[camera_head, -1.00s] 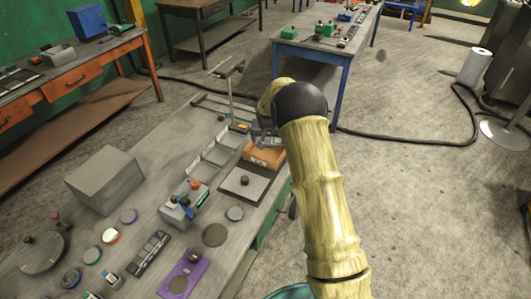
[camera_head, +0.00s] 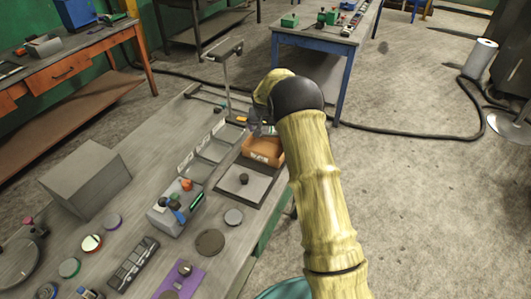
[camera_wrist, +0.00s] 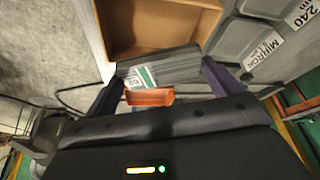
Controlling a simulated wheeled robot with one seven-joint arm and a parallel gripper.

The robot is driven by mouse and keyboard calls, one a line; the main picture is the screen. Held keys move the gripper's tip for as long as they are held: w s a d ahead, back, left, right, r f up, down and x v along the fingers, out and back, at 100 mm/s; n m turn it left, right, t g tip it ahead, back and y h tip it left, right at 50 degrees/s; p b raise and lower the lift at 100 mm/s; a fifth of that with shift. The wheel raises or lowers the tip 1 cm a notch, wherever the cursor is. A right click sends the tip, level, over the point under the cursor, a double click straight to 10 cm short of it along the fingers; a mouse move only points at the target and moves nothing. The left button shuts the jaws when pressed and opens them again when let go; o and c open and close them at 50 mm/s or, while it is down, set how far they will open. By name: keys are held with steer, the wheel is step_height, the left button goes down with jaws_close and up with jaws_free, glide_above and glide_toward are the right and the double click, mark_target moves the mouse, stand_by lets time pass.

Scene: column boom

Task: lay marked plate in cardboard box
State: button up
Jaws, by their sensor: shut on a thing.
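The cardboard box (camera_head: 264,159) is open-topped and stands near the table's right edge in the head view. In the wrist view the box (camera_wrist: 189,28) shows its bare brown inside, at the top. The marked plate (camera_wrist: 178,66) is grey, with a green-and-white label, and lies between my two fingers, which are shut on it. Its far edge overlaps the box's near rim in the picture; I cannot tell whether they touch. My gripper (camera_wrist: 160,84) is at the far side of the box in the head view, partly hidden by my wrist. An orange piece (camera_wrist: 150,97) shows just below the plate.
Grey labelled bins (camera_wrist: 252,48) stand beside the box. A dark square plate with a knob (camera_head: 243,184) lies in front of it. A lamp stand (camera_head: 228,85) rises behind the bins. A grey block (camera_head: 88,180) and several small parts fill the table's left and front.

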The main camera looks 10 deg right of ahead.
steer(key=shift+s+f, duration=0.1)
steer(key=shift+f, duration=0.2)
steer(key=p, duration=0.2)
glide_above(266, 151)
steer(key=s, duration=0.1)
steer(key=shift+s+a+f, duration=0.1)
steer(key=shift+a+f, duration=0.05)
steer(key=shift+f, duration=2.6)
steer(key=shift+f+p, duration=0.4)
steer(key=shift+f, duration=1.5)
steer(key=o, duration=1.2)
steer(key=shift+s+f, duration=0.1)
steer(key=shift+f, duration=0.05)
